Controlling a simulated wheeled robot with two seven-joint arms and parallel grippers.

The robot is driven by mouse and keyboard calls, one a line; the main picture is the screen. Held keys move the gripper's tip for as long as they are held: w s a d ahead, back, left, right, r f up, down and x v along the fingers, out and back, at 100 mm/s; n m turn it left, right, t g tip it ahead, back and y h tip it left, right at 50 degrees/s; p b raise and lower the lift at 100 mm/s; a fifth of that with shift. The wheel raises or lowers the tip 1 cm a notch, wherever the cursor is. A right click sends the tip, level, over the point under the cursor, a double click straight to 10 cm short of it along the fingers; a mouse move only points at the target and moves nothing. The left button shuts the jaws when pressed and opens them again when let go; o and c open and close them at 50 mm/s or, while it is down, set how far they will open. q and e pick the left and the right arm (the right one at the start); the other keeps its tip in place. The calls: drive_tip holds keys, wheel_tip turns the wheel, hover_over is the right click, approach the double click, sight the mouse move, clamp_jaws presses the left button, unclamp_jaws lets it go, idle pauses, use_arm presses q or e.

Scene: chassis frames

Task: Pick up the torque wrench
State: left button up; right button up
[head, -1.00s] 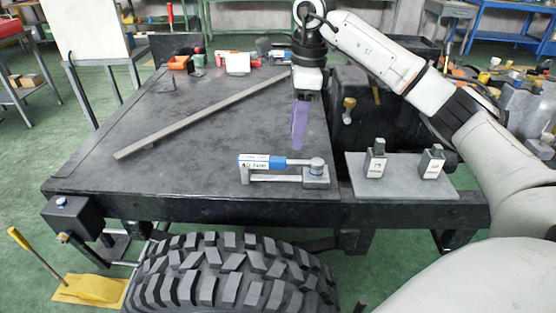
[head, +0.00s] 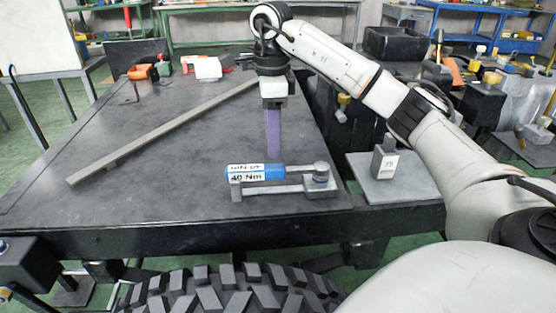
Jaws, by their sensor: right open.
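The torque wrench (head: 270,172) lies level across a grey cradle (head: 284,191) near the front edge of the dark table. Its handle end is blue with a white label reading "40 Nm", and its round grey head is at the right end. My right gripper (head: 273,154) points down with purple fingers just behind the blue part of the wrench, apparently not holding it. The fingers overlap edge-on, so the gap between them is hidden. My left gripper is out of view.
A long grey bar (head: 160,135) lies diagonally on the table. A grey plate (head: 372,188) with a small labelled block (head: 384,160) is at the right, partly behind my arm. A large tyre (head: 225,292) stands in front. The table's left part is mostly clear.

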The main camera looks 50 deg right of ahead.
sight(271, 166)
wheel_tip(271, 166, down, 5)
drive_tip(key=shift+r+b, duration=0.2)
drive_tip(key=shift+b, duration=0.2)
drive_tip(key=f, duration=0.3)
drive_tip(key=f+b, duration=0.1)
drive_tip(key=f, duration=0.1)
drive_tip(key=shift+w+f, duration=0.15)
drive_tip(key=shift+w, duration=0.15)
clamp_jaws()
